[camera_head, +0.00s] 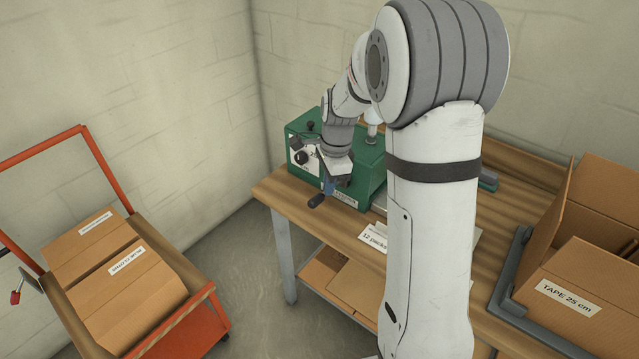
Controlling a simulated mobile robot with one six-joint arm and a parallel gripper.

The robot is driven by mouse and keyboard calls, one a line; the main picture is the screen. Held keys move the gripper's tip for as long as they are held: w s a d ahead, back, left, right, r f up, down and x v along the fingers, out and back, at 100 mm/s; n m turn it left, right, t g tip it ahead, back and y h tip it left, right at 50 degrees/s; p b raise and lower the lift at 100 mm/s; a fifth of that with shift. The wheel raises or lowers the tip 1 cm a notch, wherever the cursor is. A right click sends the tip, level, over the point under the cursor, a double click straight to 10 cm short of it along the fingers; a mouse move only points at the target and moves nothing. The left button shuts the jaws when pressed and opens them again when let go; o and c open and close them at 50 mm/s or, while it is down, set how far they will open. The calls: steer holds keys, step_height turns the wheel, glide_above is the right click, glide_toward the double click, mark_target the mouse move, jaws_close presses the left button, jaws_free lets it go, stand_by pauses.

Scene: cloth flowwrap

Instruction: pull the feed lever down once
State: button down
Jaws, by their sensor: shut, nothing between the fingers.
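The green machine (368,178) stands on the wooden workbench, with a dark dial on a pale panel at its left. A lever with a black grip (317,201) sticks out at the machine's front, low and towards the bench's front edge. My gripper (331,183) is shut and empty, just above and to the right of the black grip. I cannot tell whether it touches the lever. My wrist and arm hide part of the machine's front and the lever's upper end.
The workbench (277,190) holds paper labelled "12 packs" (373,238) and, at right, an open box labelled "TAPE 25 cm" (575,300) in a grey frame. An orange cart (205,318) with cardboard boxes (130,300) stands at left. Floor between cart and bench is clear.

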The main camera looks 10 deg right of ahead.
steer(key=shift+d+r, duration=0.25)
steer(key=shift+d, duration=0.5)
steer(key=shift+r, duration=0.1)
step_height(320, 180, up, 8)
steer(key=shift+d+f, duration=0.2)
steer(key=shift+d, duration=0.2)
steer(key=shift+w, duration=0.1)
